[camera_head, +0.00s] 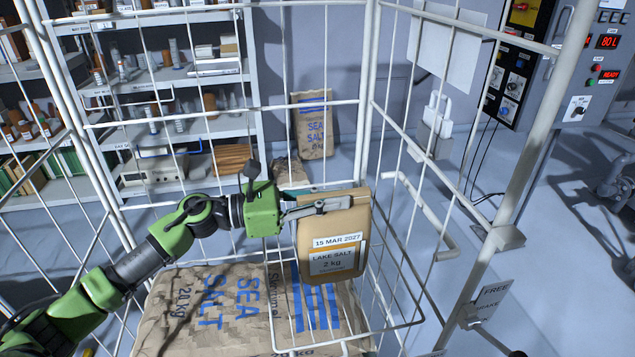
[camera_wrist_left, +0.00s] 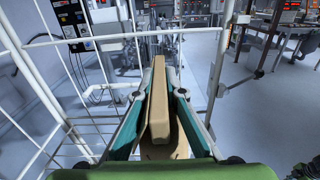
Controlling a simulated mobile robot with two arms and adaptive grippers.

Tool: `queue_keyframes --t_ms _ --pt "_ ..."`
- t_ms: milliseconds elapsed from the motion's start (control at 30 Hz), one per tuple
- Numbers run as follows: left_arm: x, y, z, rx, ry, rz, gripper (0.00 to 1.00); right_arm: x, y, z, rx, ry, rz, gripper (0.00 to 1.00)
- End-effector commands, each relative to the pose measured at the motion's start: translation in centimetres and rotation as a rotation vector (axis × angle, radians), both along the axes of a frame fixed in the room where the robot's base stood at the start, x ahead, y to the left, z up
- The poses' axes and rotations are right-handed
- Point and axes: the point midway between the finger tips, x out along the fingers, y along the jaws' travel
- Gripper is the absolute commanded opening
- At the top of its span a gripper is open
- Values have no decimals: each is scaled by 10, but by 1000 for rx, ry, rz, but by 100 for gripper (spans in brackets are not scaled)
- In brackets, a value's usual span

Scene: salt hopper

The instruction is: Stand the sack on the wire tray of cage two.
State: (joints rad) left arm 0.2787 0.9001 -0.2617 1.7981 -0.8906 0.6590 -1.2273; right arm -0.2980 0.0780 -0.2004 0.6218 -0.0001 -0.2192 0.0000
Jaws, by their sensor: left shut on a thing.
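My left gripper (camera_head: 335,201) is shut on the top of a tan sack (camera_head: 327,232) labelled "LAKE SALT 2 kg" and "15 MAR 2027". The sack hangs nearly upright, slightly tilted, inside or over a white wire cage (camera_head: 363,120). In the left wrist view the sack (camera_wrist_left: 158,100) stands between the two teal-padded fingers (camera_wrist_left: 160,96). Below it a large brown "SEA SALT 20 kg" bag (camera_head: 225,310) lies flat in the cage. The held sack appears above and clear of that bag. My right gripper is not in view.
Shelves (camera_head: 160,90) with bottles and boxes stand behind at left. Another sea salt sack (camera_head: 313,125) stands by the back wall. A control panel (camera_head: 605,60) is at upper right. A "FREE / BRAKE" tag (camera_head: 488,302) hangs at the cage's right corner.

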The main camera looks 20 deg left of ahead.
Motion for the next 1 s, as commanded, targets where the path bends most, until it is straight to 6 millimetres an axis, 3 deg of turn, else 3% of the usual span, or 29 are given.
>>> queue_keyframes --t_ms 33,433,667,933,1000 --pt "5 -2 7 -11 -14 3 0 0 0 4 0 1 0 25" --pt "20 -15 -17 -10 -14 2 0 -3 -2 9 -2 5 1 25" --pt "19 -13 -42 -10 -13 2 0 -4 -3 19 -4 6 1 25" --pt "18 -13 -47 -8 -15 1 0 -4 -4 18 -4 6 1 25" --pt "17 -14 -56 1 -2 1 24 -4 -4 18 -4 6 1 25"
